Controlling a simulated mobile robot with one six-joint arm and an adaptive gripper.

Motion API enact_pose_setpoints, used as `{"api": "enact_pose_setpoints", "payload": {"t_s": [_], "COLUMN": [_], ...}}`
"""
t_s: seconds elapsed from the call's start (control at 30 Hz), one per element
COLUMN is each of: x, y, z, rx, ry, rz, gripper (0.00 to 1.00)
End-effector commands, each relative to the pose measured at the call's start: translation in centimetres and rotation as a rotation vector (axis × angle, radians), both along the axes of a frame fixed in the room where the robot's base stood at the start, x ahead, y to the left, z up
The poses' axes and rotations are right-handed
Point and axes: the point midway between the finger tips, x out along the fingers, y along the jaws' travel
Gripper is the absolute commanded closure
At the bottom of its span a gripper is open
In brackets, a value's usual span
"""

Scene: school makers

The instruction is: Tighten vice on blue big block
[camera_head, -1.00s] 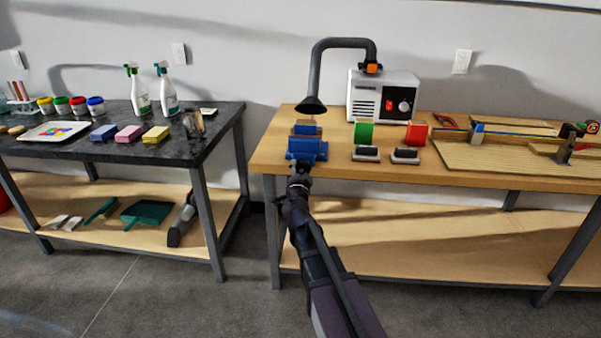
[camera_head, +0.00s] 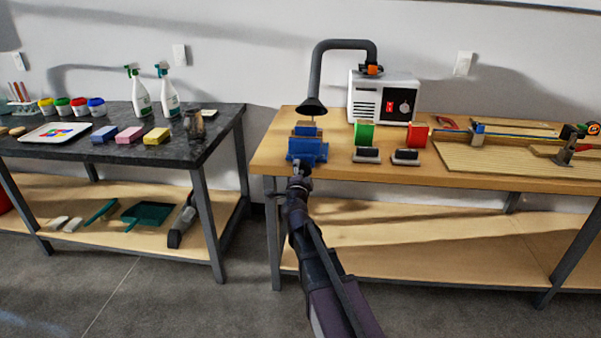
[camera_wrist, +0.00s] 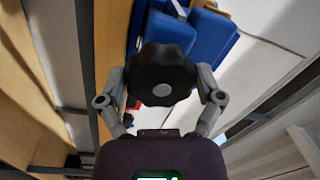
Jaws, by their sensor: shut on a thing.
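The blue vice (camera_head: 307,151) sits at the front left edge of the wooden workbench, below the black fume hood. A small block-like piece with tan and blue parts (camera_head: 306,129) shows behind the vice body; I cannot tell if it is clamped. In the wrist view the vice's blue body (camera_wrist: 210,38) lies beyond a round black knob (camera_wrist: 160,62). My gripper (camera_wrist: 160,85) has one finger on each side of this knob and is shut on it. In the head view my gripper (camera_head: 299,182) is small and dark in front of the vice. The jaw gap is hidden.
The black fume hood (camera_head: 312,106) hangs above the vice. A dark table (camera_head: 200,147) stands left, across a gap.

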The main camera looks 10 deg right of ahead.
Motion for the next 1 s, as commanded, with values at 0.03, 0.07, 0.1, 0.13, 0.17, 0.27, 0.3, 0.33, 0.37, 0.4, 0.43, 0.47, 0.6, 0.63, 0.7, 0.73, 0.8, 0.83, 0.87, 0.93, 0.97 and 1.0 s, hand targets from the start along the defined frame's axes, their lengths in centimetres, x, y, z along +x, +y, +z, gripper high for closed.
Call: {"api": "enact_pose_setpoints", "payload": {"t_s": [0.03,0.07,0.1,0.13,0.17,0.27,0.3,0.33,0.37,0.4,0.43,0.47,0.6,0.63,0.7,0.73,0.8,0.83,0.87,0.93,0.97,1.0], "x": [-0.33,-0.33,-0.32,-0.3,-0.28,-0.22,-0.2,-0.2,-0.19,-0.18,-0.17,-0.16,-0.14,-0.14,-0.13,-0.13,-0.13,-0.13,-0.13,-0.14,-0.14,-0.14], "y": [0.16,0.16,0.15,0.13,0.12,0.08,0.07,0.07,0.06,0.05,0.05,0.05,0.03,0.03,0.01,0.01,0.0,0.0,0.0,-0.01,-0.02,-0.04], "z": [-0.08,-0.09,-0.08,-0.08,-0.07,-0.06,-0.06,-0.05,-0.05,-0.04,-0.04,-0.04,-0.04,-0.04,-0.04,-0.04,-0.04,-0.05,-0.05,-0.05,-0.06,-0.07], "rx": [0.003,0.002,0.002,0.002,0.002,0.001,0.001,0.001,0.0,0.0,0.0,0.0,-0.01,-0.014,-0.027,-0.035,-0.057,-0.069,-0.081,-0.113,-0.129,-0.151], "ry": [0.001,0.001,0.001,0.001,0.0,0.0,0.0,0.0,0.001,0.001,0.001,0.0,0.004,0.005,0.01,0.012,0.02,0.023,0.027,0.038,0.043,0.05], "rz": [0.004,0.004,0.004,0.004,0.003,0.002,0.002,0.002,0.002,0.002,0.002,0.001,0.001,0.001,0.001,0.001,0.001,0.002,0.001,0.001,0.001,0.0], "gripper": [0.06,0.0,0.0,0.0,0.0,0.0,0.0,0.0,0.0,0.0,0.0,0.0,0.0,0.0,0.0,0.0,0.0,0.0,0.0,0.0,0.0,0.0]}}
